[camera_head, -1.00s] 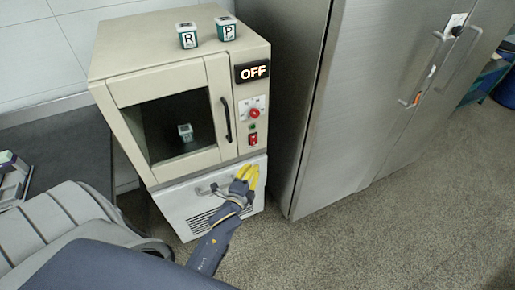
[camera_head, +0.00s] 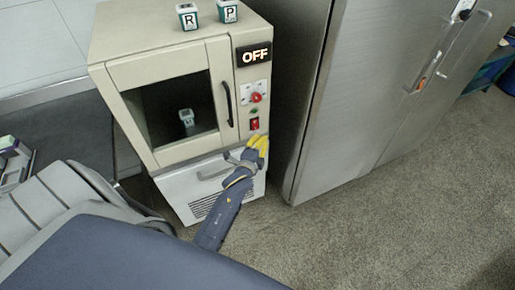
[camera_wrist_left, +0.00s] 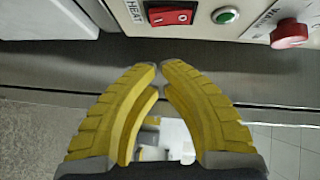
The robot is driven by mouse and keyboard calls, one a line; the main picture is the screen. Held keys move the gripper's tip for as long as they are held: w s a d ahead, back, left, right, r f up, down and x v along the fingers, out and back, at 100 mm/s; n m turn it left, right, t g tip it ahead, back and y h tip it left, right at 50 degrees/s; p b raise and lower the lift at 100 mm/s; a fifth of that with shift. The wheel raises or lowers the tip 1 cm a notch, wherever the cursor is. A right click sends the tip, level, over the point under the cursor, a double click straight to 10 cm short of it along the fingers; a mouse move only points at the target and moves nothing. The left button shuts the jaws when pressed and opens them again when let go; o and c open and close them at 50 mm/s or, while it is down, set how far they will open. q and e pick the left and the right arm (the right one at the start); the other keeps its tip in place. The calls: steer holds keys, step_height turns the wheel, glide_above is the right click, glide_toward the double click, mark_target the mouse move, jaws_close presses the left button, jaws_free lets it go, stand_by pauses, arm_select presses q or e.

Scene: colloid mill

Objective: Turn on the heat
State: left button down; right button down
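The red HEAT rocker switch (camera_head: 255,124) sits low on the control panel of the beige oven-like machine (camera_head: 163,68). In the left wrist view the switch (camera_wrist_left: 172,17) has I and O marks, with the word HEAT beside it. The display (camera_head: 253,55) reads OFF. My left gripper (camera_head: 259,141) has yellow fingers and is just below the switch, apart from it. In the left wrist view its fingertips (camera_wrist_left: 159,67) nearly meet, with nothing between them. My right gripper is not in view.
A green button (camera_wrist_left: 226,15) and a red knob (camera_wrist_left: 290,33) are beside the switch. Cubes marked R (camera_head: 187,17) and P (camera_head: 228,11) stand on the machine; another cube (camera_head: 187,117) is inside, behind the door. A steel cabinet (camera_head: 345,100) stands to the right.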

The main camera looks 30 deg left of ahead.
arm_select(q)
steer(key=shift+w+a+f, duration=0.2)
steer(key=shift+w+a, duration=0.7)
steer(key=shift+w, duration=0.1)
steer(key=shift+w+a+f, duration=0.2)
steer(key=shift+w+a, duration=0.7)
steer(key=shift+w, duration=0.1)
steer(key=shift+a, duration=0.1)
steer(key=shift+w+a+f, duration=0.25)
steer(key=shift+a+f, duration=0.05)
steer(key=shift+a, duration=0.05)
glide_toward(262, 125)
steer(key=s+d+f, duration=0.2)
steer(key=s+d, duration=0.2)
steer(key=s, duration=0.3)
steer(key=shift+d, duration=0.2)
